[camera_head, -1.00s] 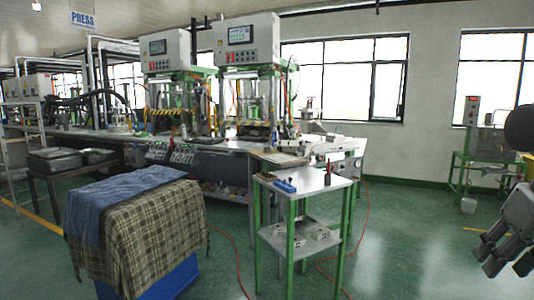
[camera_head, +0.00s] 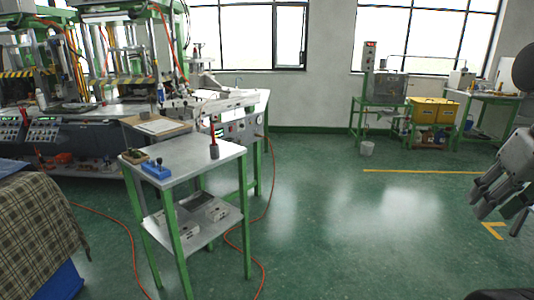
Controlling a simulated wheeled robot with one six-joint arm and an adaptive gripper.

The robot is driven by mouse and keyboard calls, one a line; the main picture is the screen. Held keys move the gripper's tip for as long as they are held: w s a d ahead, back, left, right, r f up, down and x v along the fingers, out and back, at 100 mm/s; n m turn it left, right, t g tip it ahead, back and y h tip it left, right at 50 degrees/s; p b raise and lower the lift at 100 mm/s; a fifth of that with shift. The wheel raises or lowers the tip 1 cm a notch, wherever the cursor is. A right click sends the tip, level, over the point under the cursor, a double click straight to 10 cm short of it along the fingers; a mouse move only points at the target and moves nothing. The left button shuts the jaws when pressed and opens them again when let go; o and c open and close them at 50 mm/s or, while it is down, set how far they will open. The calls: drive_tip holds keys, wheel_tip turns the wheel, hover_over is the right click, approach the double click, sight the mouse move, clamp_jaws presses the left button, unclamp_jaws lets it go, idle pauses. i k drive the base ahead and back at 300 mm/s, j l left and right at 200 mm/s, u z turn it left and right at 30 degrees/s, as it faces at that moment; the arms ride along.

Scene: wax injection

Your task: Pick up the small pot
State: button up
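A small dark pot (camera_head: 214,151) stands upright on the top of the green-legged side table (camera_head: 190,162), near its back right corner. A thin red-handled thing sticks up out of it. My gripper (camera_head: 498,216) hangs at the right edge, over open floor and far from both. Its fingers look apart with nothing between them.
A blue block (camera_head: 156,170) and a small tray (camera_head: 135,156) share the side table. Red hoses (camera_head: 262,215) lie on the floor around it. A plaid-covered bin (camera_head: 40,235) stands at left, machines behind. The middle floor is clear.

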sight(145, 116)
drive_tip(key=i+z, duration=0.5)
drive_tip(key=i, duration=1.4)
drive_tip(key=i+u, duration=0.25)
drive_tip(key=i, duration=0.25)
drive_tip(key=i+u, duration=0.25)
drive_tip(key=i, duration=0.2)
drive_tip(key=i+l+u, duration=0.1)
drive_tip(key=i+u, duration=0.15)
drive_tip(key=i, duration=0.25)
drive_tip(key=i+l+u, duration=0.3)
drive_tip(key=i, duration=0.15)
drive_tip(key=i+u, duration=0.2)
drive_tip(key=u, duration=0.25)
drive_tip(key=i+u, duration=0.25)
drive_tip(key=u, duration=0.15)
drive_tip(key=i+l+u, duration=0.1)
drive_tip(key=u, duration=0.35)
drive_tip(key=i+l+u, duration=0.2)
drive_tip(key=u, duration=0.2)
drive_tip(key=i+l+u, duration=0.2)
drive_tip(key=u, duration=0.25)
drive_tip(key=i+l+u, duration=0.25)
drive_tip(key=u, duration=0.15)
drive_tip(key=i+l+u, duration=0.15)
drive_tip(key=l+u, duration=0.3)
